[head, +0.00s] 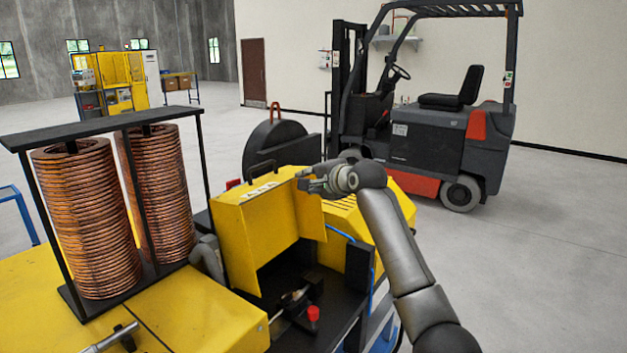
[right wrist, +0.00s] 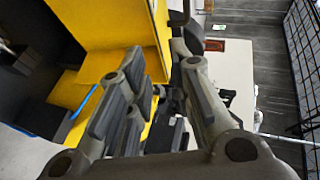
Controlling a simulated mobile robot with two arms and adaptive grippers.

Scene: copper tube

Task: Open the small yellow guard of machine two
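The yellow guard (head: 262,225) of the near machine is a box-like cover with a dark handle and warning labels on top. A small yellow panel (head: 310,212) stands at its right side, beside the cover. My right gripper (head: 312,180) is at the upper edge of that panel. In the right wrist view my right gripper (right wrist: 160,65) has its fingers spread apart, with a yellow panel (right wrist: 115,22) just beyond and partly between them. I cannot tell whether they touch it.
Two copper coils (head: 88,215) stand in a black frame on the left. Below the guard is a dark bay with a red knob (head: 313,313). A forklift (head: 430,130) stands behind on the right. Another yellow machine (head: 108,80) stands far left. Floor at right is clear.

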